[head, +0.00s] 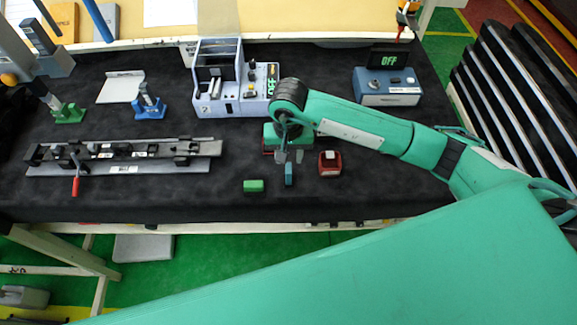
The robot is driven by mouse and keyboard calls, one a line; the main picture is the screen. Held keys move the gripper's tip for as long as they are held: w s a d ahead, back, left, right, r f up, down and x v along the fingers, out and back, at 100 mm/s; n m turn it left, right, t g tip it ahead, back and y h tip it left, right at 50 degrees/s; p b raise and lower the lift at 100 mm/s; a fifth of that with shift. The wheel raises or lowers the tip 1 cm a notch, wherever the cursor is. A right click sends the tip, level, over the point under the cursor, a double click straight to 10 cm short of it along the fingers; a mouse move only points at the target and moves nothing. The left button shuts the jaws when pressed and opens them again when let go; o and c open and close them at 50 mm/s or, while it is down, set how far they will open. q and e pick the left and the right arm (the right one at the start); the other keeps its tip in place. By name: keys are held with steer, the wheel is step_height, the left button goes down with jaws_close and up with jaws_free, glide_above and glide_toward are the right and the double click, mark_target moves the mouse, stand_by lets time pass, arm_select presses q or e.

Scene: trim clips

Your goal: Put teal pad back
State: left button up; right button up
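A small teal pad (289,175) stands narrow and upright on the black mat in the middle front of the bench. My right gripper (290,157) comes in from the right and points down just above and behind the pad. Its two grey fingers appear apart, with a gap wider than the pad. I cannot tell how far the fingertips are above the pad. The green wrist hides part of the mat behind it. My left gripper is not in view.
A green block (253,186) lies left of the pad and a red block (329,163) lies right of it. A clamp rail fixture (125,155) lies at left. A grey machine (249,90) and a blue box reading OFF (388,89) stand behind.

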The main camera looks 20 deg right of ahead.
mark_target(288, 168)
step_height(288, 168, up, 7)
steer(key=b, duration=0.2)
steer(key=shift+f, duration=0.15)
stand_by(0.4)
